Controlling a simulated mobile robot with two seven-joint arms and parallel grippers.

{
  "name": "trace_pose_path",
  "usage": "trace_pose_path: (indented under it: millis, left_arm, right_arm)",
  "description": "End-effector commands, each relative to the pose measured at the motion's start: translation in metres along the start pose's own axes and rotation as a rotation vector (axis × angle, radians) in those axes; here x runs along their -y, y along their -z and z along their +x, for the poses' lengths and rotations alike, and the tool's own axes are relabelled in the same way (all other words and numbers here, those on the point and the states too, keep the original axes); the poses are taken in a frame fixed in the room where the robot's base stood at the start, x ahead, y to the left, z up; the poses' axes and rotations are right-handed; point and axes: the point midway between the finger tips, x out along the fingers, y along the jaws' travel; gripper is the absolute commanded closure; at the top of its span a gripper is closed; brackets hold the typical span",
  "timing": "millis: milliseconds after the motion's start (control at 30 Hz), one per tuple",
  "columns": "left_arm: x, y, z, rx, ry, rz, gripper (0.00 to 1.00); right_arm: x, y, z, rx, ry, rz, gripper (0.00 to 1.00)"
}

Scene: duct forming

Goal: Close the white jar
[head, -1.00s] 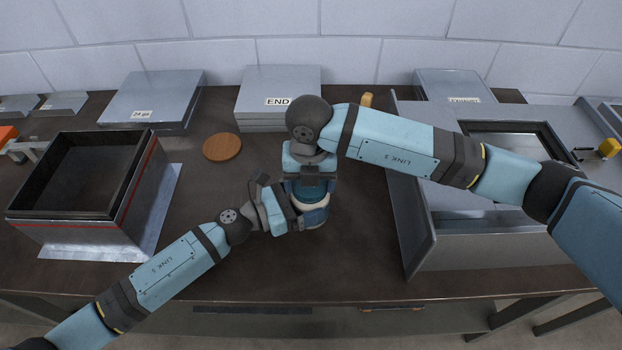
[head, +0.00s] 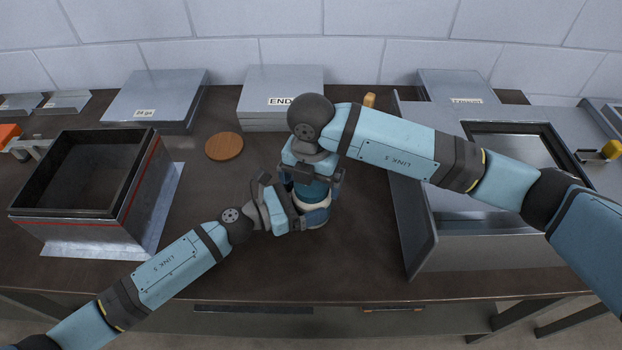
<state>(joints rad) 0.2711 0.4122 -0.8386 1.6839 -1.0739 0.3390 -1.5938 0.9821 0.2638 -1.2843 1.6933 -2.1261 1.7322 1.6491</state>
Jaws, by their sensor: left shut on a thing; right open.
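The white jar (head: 325,204) stands upright at the middle of the bench, mostly hidden by my grippers. A teal, lid-like round piece (head: 313,190) sits at its top; I cannot tell how tightly it is seated. My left gripper (head: 312,214) comes in from the left, low down, and is shut on the jar's body. My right gripper (head: 312,180) points down from above, directly over the jar. Its jaws are open, one on each side of the teal piece, and I cannot tell whether they touch it.
A round wooden disc (head: 224,146) lies behind and left of the jar. A dark open-topped box (head: 133,222) stands at the left. Metal boxes, one marked END (head: 281,118), line the back. A large metal unit (head: 425,235) stands at the right. The bench front is clear.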

Motion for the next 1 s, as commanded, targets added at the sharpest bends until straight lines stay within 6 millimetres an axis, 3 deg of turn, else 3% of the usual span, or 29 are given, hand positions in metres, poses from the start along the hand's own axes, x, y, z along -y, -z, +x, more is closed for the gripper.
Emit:
trace_pose_path:
  millis: [300, 700, 867, 1000]
  left_arm:
    - [0.0, 0.001, 0.0, -0.001, 0.0, 0.0, 0.76]
    - [0.0, 0.001, 0.0, -0.001, 0.0, 0.0, 0.76]
    - [0.0, 0.001, 0.0, -0.001, 0.001, 0.0, 0.76]
    - [0.0, 0.001, 0.0, -0.001, 0.001, 0.0, 0.76]
  right_arm:
    - [0.0, 0.0, -0.038, 0.002, -0.002, 0.0, 0.0]
    - [0.0, 0.0, -0.042, 0.001, -0.001, -0.021, 0.03]
    - [0.0, -0.001, -0.044, 0.001, -0.001, -0.188, 0.03]
    - [0.0, -0.001, -0.047, 0.002, -0.001, -0.473, 0.03]
